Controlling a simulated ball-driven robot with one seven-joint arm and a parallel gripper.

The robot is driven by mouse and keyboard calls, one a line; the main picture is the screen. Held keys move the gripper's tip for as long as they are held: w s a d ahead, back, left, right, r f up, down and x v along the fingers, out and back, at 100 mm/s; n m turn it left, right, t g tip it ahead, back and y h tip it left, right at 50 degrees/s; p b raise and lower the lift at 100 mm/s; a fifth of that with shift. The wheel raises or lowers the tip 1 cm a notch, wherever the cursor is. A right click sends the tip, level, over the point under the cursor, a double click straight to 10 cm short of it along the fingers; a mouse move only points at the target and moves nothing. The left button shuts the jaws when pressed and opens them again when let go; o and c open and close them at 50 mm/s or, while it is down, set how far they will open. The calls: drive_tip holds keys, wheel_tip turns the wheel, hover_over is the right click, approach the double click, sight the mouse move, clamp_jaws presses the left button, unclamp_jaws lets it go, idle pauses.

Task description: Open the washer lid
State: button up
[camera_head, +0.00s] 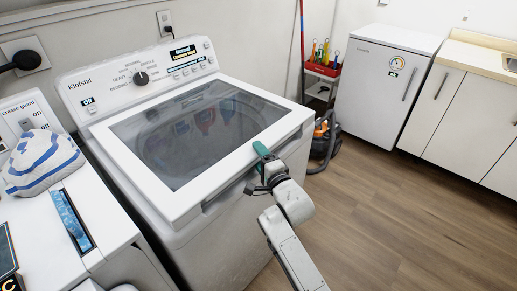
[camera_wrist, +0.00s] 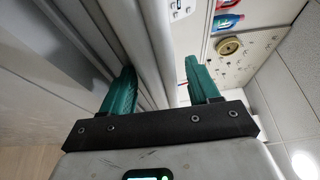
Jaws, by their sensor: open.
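The white washer (camera_head: 220,245) stands against the wall with its control panel at the back. Its lid (camera_head: 185,165), a dark glass panel in a white frame, lies flat and closed on top. A dark recess (camera_head: 222,194) runs under the lid's front edge. My gripper (camera_head: 260,157) is at the right part of that front edge, with one teal finger showing above it. In the wrist view my gripper (camera_wrist: 162,80) is open, and its two teal fingers are apart with the white lid edge (camera_wrist: 148,40) running between them. I cannot tell whether either finger touches the lid.
A white appliance with a striped cloth (camera_head: 42,162) stands close on the left. A vacuum cleaner (camera_head: 325,138), a rack with a red tray (camera_head: 322,69) and a small white fridge (camera_head: 380,88) are to the right. The wooden floor (camera_head: 385,210) at front right is clear.

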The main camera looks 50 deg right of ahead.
drive_tip(key=shift+w+d, duration=0.15)
drive_tip(key=shift+w, duration=0.2)
clamp_jaws()
idle(0.5)
